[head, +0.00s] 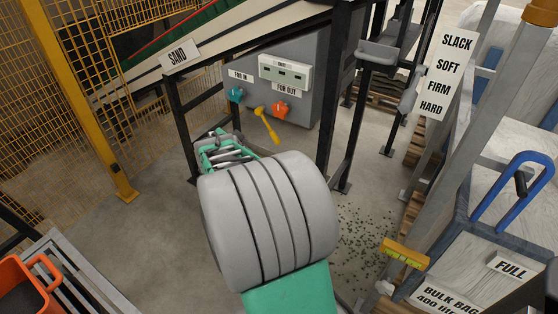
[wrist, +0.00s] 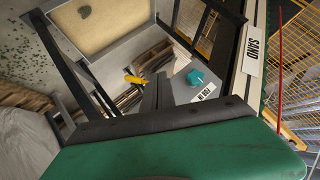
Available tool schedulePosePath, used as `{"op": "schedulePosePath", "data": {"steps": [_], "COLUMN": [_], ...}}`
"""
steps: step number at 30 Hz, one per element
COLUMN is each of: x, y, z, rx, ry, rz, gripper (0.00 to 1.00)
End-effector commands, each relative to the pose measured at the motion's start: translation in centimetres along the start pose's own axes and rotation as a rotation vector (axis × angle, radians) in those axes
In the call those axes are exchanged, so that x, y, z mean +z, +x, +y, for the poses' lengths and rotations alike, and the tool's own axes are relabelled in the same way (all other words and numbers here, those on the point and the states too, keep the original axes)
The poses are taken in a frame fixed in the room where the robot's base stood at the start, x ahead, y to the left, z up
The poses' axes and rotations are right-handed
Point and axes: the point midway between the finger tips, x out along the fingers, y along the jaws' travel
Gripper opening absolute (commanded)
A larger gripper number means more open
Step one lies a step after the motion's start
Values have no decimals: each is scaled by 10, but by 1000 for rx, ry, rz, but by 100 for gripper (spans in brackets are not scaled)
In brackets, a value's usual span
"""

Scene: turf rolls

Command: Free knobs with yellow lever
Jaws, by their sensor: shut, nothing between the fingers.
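The yellow lever (head: 267,126) sits on the front of a grey cabinet (head: 304,62), slanting down to the right. A teal knob (head: 236,95) is up and left of it, and an orange knob (head: 281,109) is to its right. My gripper (head: 226,146) is shut and empty, below and left of the lever and apart from it in the picture. In the wrist view the yellow lever (wrist: 135,79) and teal knob (wrist: 196,77) show beyond my dark fingers; I cannot make out the orange knob there.
A FOR IN label (head: 241,75) is above the teal knob; a FOR OUT label (head: 286,88) is above the orange one. Black frame legs (head: 328,120) flank the cabinet. A SAND sign (head: 180,54) hangs upper left. Scattered grit (head: 365,235) lies on the floor at right.

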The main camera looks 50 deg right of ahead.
Motion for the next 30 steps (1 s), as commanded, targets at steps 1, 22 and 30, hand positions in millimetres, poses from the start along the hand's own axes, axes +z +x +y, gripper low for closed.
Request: {"op": "schedulePosePath", "data": {"steps": [1,22,30], "x": [-5,-75,-95], "y": [50,110,160], "z": [52,143,145], "rx": [7,-82,-81], "ry": [124,437,437], "rz": [109,417,416], "gripper": [0,0,0]}}
